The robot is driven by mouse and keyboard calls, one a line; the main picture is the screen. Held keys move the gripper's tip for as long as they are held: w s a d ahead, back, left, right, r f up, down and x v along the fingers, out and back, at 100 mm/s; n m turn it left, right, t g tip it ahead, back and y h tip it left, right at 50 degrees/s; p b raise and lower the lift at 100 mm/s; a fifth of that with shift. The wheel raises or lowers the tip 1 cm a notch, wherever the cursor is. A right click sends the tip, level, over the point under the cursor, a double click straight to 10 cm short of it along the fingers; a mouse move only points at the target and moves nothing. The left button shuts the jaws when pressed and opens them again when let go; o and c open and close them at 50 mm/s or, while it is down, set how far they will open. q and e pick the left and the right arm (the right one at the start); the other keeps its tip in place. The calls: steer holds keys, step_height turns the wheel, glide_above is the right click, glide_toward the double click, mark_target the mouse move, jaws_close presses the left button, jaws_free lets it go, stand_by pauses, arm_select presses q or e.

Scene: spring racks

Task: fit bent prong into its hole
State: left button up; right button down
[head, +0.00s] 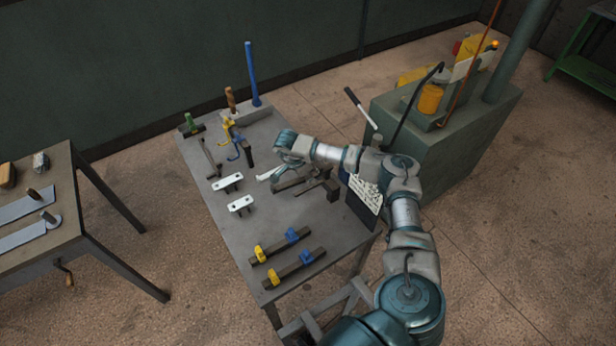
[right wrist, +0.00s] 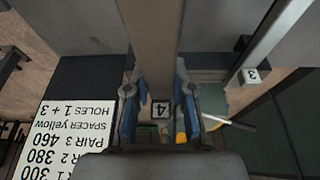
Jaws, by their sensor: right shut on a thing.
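My right gripper (right wrist: 157,85) is shut on a plain grey-brown bar (right wrist: 150,40), with one blue finger on each side in the right wrist view. In the head view my right arm reaches over the grey table (head: 215,235), and the gripper (head: 272,172) is over its right half, partly hidden by its own wrist. I cannot tell whether the bar is bent or where its end lies relative to a hole. My left gripper is out of view.
White two-legged pieces (head: 228,182) and dark bars with yellow and blue blocks (head: 294,268) lie on the table. A blue rod (head: 252,75) stands at its back. A printed sheet (head: 364,192) hangs at the right edge, near a green cabinet (head: 450,140).

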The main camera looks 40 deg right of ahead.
mark_target(309, 188)
steer(key=shift+f+b, duration=1.3)
steer(key=shift+f, duration=0.95)
steer(key=c, duration=0.9)
jaws_free()
steer(key=v, duration=1.2)
steer(key=shift+w, duration=0.1)
